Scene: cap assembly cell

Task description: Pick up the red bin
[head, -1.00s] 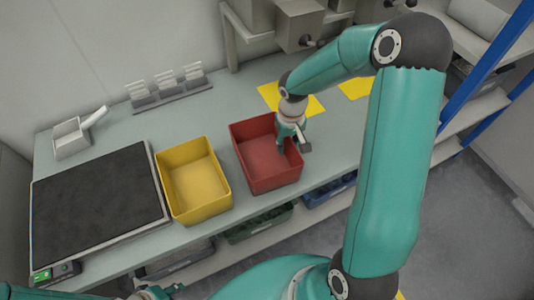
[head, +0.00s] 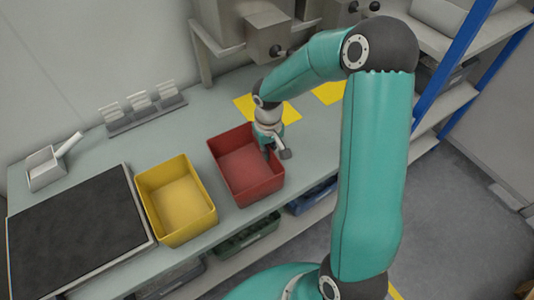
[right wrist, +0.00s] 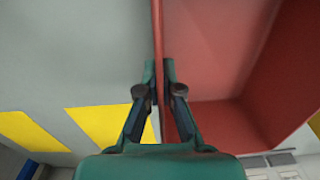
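The red bin (head: 246,170) stands on the grey workbench, right of the yellow bin, and looks empty. My right gripper (head: 269,152) is at its right wall in the head view, reaching down over the rim. In the right wrist view the two fingertips (right wrist: 159,72) sit on either side of the thin wall of the red bin (right wrist: 205,60), close against it with no clear gap. The gripper looks shut on that wall. The bin shows no clear lift off the bench. My left gripper is not in view.
The yellow bin (head: 178,202) stands close to the left of the red one. A black mat (head: 75,235) lies farther left. A rack (head: 142,110) and a white scoop holder (head: 46,170) stand at the back. Yellow patches (head: 285,110) mark the bench behind the gripper.

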